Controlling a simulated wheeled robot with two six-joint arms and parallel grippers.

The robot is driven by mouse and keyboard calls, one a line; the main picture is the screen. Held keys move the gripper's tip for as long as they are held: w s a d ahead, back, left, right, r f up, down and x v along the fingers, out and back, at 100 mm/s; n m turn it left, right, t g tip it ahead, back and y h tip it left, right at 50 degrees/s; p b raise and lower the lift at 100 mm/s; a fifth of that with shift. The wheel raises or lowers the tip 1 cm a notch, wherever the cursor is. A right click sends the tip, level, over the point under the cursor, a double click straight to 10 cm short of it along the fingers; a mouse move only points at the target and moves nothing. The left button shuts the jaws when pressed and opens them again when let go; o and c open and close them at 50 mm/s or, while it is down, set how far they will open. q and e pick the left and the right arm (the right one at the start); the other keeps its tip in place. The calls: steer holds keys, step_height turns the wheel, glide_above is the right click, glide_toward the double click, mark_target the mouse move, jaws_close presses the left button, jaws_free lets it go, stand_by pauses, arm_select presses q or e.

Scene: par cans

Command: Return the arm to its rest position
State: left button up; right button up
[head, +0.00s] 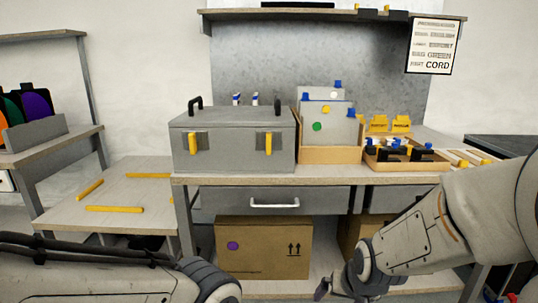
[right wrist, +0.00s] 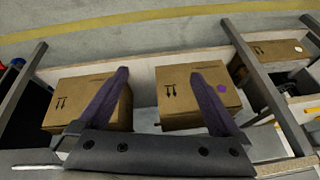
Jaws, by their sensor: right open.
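My right arm (head: 435,230) comes in from the right in the head view, in front of the bench's right part, and bends down to the bottom edge. Its gripper is mostly cut off there. In the right wrist view the right gripper (right wrist: 160,78) is open and empty, its two purple-grey fingers spread wide in front of cardboard boxes. My left arm (head: 90,280) lies low along the bottom left of the head view; its gripper is out of the frame.
The bench (head: 350,176) holds a grey case (head: 222,157) with yellow latches, and trays at right. A cardboard box (head: 290,255) stands on the lower shelf. A low table (head: 130,200) with yellow strips is at left. A printed sign (head: 434,46) hangs above.

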steer(key=s+d+f+n+g, duration=0.2)
steer(key=s+d, duration=0.1)
steer(key=s, duration=0.3)
steer(key=s+a+r+n+g, duration=0.2)
steer(key=s+a+r+n, duration=0.15)
steer(key=s+a, duration=0.35)
steer(key=s+a+r+n+g, duration=0.1)
steer(key=s+a+r+n, duration=0.1)
steer(key=s+a+n, duration=0.3)
step_height(320, 180, up, 33)
steer(key=s+a+m+p, duration=0.1)
steer(key=s+p, duration=0.1)
steer(key=p, duration=3.1)
steer(key=shift+a, duration=0.2)
steer(key=shift+r, duration=0.1)
